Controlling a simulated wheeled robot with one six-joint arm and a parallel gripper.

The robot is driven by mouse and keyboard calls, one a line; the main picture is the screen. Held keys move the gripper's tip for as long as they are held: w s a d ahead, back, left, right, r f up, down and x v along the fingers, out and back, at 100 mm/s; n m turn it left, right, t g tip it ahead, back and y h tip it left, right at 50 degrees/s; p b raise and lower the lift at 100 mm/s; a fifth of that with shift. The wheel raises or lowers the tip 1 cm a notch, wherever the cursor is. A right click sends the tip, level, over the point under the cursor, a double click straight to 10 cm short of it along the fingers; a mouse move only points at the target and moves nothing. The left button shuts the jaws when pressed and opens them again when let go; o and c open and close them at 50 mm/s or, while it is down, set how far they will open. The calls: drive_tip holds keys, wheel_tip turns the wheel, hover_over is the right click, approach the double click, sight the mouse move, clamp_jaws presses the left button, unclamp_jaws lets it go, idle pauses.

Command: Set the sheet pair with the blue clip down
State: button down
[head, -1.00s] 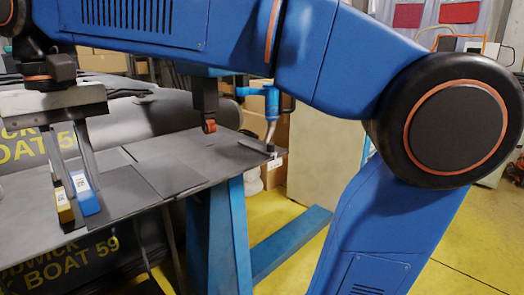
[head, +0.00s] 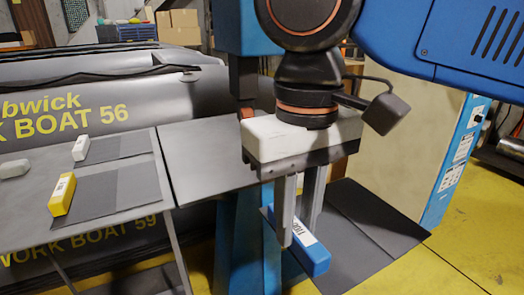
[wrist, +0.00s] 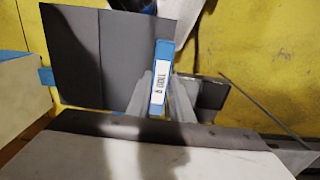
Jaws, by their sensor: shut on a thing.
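My gripper (head: 297,238) is shut on the blue clip (head: 312,256), which has a white label. The clip holds the edge of a pair of overlapping dark grey sheets (head: 372,232). The pair is in the air over the yellow floor, to the right of the bench end in the head view. In the wrist view the blue clip (wrist: 163,60) sits between the fingers of my gripper (wrist: 160,90), and the sheets (wrist: 115,55) spread mostly to its left. My fingers hide part of the clip and sheets in the head view.
The grey bench top (head: 215,155) lies to the left. A yellow clip (head: 62,195) and a white clip (head: 81,147) hold sheets there; another pale clip (head: 15,169) is at the left edge. A blue-edged cabinet (head: 455,150) stands at right. Inflatable boats lie behind.

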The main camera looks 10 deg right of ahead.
drive_tip(key=w+a, duration=0.3)
drive_tip(key=w, duration=0.7)
drive_tip(key=w+a, duration=0.2)
drive_tip(key=w, duration=0.8)
drive_tip(key=w+a, duration=0.3)
drive_tip(key=w, duration=0.7)
drive_tip(key=shift+w+a, duration=0.1)
drive_tip(key=shift+a, duration=0.25)
drive_tip(key=shift+f, duration=1.85)
drive_tip(key=c, duration=1.6)
unclamp_jaws()
drive_tip(key=shift+o, duration=0.2)
wheel_tip(320, 180, up, 12)
